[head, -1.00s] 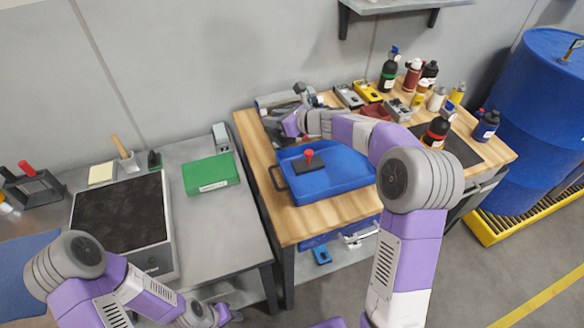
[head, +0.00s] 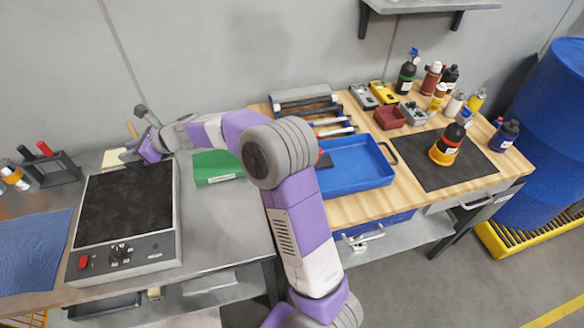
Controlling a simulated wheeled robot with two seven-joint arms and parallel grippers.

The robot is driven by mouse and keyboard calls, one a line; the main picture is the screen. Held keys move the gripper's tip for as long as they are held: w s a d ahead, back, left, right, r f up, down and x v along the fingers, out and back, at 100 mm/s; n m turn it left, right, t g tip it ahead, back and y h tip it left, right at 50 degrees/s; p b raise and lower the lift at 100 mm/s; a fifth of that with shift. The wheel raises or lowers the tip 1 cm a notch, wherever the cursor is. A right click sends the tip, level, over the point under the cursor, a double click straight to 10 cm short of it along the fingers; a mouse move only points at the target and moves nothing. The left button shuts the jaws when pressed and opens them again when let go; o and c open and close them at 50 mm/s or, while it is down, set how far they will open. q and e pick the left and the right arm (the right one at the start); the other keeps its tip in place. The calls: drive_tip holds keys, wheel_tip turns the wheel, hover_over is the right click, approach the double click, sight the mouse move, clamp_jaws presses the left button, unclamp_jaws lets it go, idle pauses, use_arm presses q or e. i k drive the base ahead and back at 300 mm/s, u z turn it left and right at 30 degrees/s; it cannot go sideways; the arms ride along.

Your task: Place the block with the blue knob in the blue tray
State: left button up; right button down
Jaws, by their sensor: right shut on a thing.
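The blue tray (head: 372,184) lies on the wooden bench, partly hidden by my right arm. A dark block with a bit of red (head: 323,160) shows in it at the arm's edge, mostly hidden. I cannot make out a block with a blue knob. My right gripper (head: 146,132) is at the back of the grey table, beyond the black-topped device. It is shut on a small grey thing (head: 141,111), too small and covered to identify. My left gripper is out of view.
The black-topped device (head: 125,205) and a green box (head: 217,167) stand on the grey table. A tool rack (head: 305,97), a red bin (head: 389,118) and several bottles stand on the bench. A bottle (head: 447,145) stands on the dark mat (head: 418,165).

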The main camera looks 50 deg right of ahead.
sight(356, 167)
drive_tip(key=k, duration=0.95)
drive_tip(key=z, duration=1.3)
drive_tip(key=i, duration=0.5)
